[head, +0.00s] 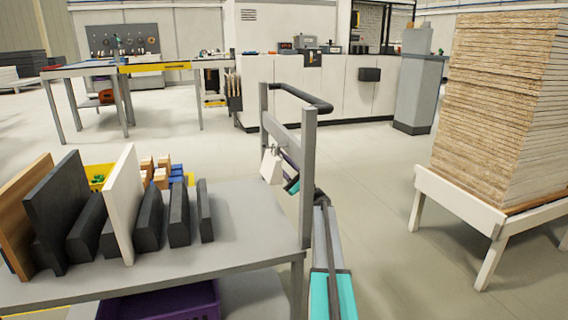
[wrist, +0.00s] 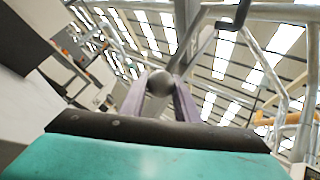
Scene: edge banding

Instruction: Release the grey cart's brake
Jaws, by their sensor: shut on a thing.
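The grey cart (head: 262,222) stands in the left and middle of the head view, with its two uprights and black push handle (head: 302,98) at its right end. My teal arm reaches up to this end, and my gripper (head: 291,180) is partly hidden behind the near upright. In the wrist view, the two purple fingers of my gripper (wrist: 160,92) are closed on a round grey knob (wrist: 160,82). The knob looks like the end of the brake lever, but the lever itself is hard to make out. The brake's position cannot be told.
Upright panels and dark blocks stand on the cart's top, by a yellow bin (head: 98,171). A purple crate (head: 165,303) sits below. A stack of boards (head: 490,105) on a white stand (head: 455,200) is at right. Open floor lies between stand and cart.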

